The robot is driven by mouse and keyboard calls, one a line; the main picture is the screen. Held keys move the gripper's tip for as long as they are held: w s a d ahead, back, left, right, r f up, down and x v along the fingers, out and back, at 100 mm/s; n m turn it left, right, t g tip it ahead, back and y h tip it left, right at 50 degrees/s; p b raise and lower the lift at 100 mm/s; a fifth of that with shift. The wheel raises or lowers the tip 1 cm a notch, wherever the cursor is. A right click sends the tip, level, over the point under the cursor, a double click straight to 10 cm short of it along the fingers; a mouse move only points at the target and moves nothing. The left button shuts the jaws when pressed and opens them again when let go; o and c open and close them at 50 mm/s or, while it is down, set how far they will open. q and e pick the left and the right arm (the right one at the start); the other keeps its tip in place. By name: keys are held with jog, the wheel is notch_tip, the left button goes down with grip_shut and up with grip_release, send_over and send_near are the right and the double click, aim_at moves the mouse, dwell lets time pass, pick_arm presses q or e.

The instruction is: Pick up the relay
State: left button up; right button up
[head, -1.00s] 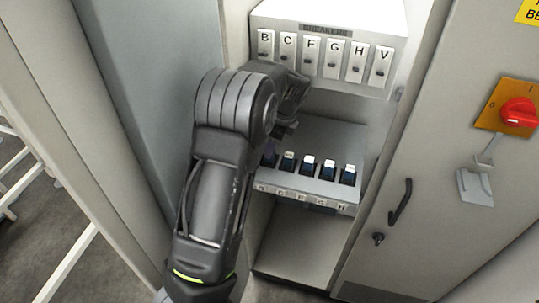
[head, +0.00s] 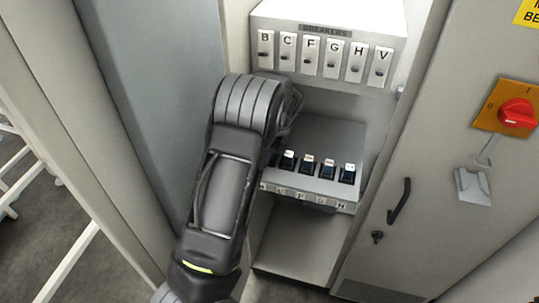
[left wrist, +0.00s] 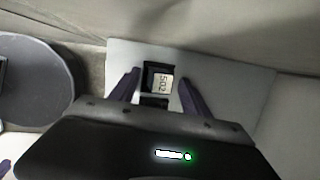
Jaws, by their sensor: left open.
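Several dark relays with pale tops stand in a row on the lower shelf unit in the head view; one visible relay (head: 307,167) is near the middle of the row. In the left wrist view, a dark relay (left wrist: 158,80) with a pale label, seemingly reading 502, lies between the fingers of my left gripper (left wrist: 159,76). The fingers are apart, one on each side of it, with visible gaps. In the head view my left arm covers the row's left end and hides the fingertips. My right gripper is not in view.
A breaker panel (head: 325,54) with lettered switches sits above the relay shelf (head: 335,135). The cabinet's side wall (head: 140,90) is close to my left arm. A door with a black handle (head: 400,203) and a red rotary switch (head: 517,113) is at the right.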

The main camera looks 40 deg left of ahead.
pick_arm(q)
grip_shut()
dwell(0.7)
